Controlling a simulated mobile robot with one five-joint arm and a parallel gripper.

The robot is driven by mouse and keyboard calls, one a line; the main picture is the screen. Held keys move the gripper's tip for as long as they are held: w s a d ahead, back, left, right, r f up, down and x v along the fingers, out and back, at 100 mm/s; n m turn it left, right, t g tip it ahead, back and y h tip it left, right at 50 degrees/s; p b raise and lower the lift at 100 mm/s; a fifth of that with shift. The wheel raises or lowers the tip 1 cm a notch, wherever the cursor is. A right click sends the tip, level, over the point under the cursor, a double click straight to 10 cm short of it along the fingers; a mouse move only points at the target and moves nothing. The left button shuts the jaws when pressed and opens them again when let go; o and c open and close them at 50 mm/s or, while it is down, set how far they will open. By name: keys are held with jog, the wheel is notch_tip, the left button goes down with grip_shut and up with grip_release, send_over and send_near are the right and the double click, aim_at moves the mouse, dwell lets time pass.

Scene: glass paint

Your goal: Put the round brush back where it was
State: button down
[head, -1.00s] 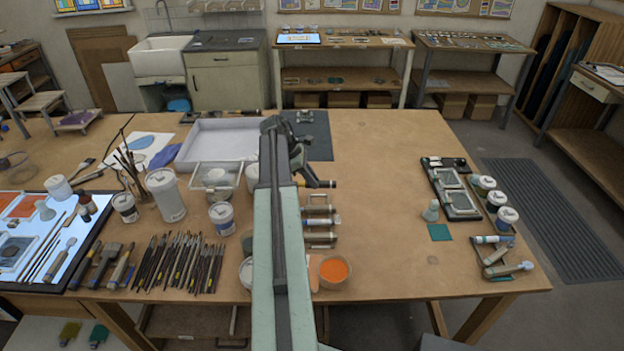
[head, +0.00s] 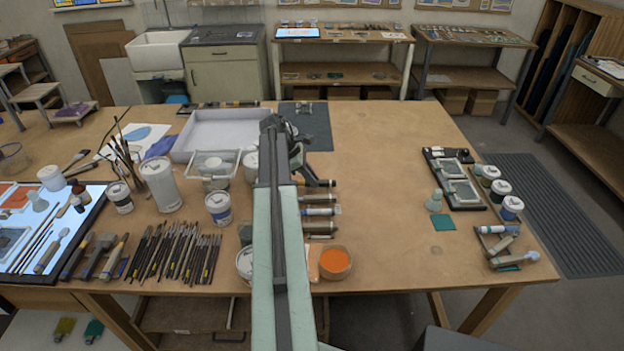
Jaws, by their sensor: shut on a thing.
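My gripper (head: 302,174) is at the end of my outstretched arm, over the middle of the table. Several dark-handled brushes (head: 178,252) lie side by side at the front left. More brushes stand upright in a holder (head: 131,164) behind them.
Several tubes (head: 319,211) lie just in front of my gripper. A bowl of orange paint (head: 335,262) stands near the front edge. White jars (head: 219,208) and a white tray (head: 218,128) are to the left. The table (head: 385,190) is clear right of my gripper.

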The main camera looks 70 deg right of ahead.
jog(key=shift+f+b, duration=0.5)
jog(key=shift+f, duration=0.05)
dwell(0.8)
jog(key=c, duration=1.2)
grip_release()
jog(key=shift+r, duration=0.1)
jog(key=p+v, duration=0.6)
jog(key=v, duration=0.1)
jog(key=shift+r+p, duration=0.25)
jog(key=shift+p, duration=0.15)
jog(key=shift+w+r, duration=0.15)
jog(key=shift+w, duration=0.05)
